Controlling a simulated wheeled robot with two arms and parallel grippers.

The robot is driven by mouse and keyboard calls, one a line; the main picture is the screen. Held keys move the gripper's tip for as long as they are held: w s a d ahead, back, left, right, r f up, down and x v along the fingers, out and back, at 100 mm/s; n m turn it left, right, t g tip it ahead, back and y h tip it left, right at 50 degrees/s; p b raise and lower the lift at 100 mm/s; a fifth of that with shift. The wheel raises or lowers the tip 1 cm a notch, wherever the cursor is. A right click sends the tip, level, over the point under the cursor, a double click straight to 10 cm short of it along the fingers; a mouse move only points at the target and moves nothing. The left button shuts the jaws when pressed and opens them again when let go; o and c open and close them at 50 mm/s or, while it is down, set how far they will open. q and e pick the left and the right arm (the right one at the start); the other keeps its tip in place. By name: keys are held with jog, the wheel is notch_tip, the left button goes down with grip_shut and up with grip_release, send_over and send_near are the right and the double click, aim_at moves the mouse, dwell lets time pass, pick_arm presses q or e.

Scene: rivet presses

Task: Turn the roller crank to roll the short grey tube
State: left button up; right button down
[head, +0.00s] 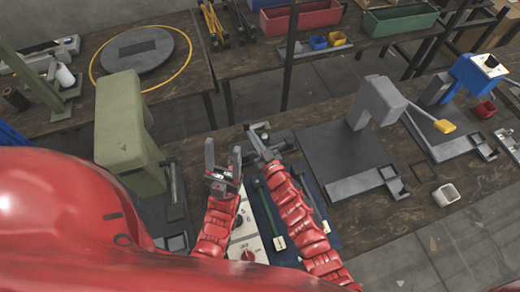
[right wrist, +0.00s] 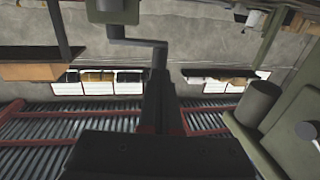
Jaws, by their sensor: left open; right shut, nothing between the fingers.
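The roller crank (right wrist: 140,42) is a grey bent bar below a grey-green block (right wrist: 112,10) at the top of the right wrist view. The crank's end is right by the tips of my right gripper (right wrist: 161,72); I cannot tell whether they touch. My right gripper is shut and empty, and in the head view (head: 252,136) it is by a small grey-green device (head: 263,130) at the bench's far edge. My left gripper (head: 222,160) is open and empty, just left of it. I cannot pick out the short grey tube with certainty; a grey cylinder (right wrist: 257,100) stands right in the wrist view.
A green press (head: 128,130) stands close to the left of my left gripper. A grey press (head: 375,102) on a dark plate stands to the right.

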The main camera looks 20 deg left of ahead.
jog(key=shift+w+a+f, duration=0.1)
jog(key=shift+w+a, duration=0.3)
jog(key=shift+w, duration=0.05)
jog(key=shift+x, duration=0.9)
jog(key=shift+s+a, duration=0.15)
jog(key=shift+s, duration=0.15)
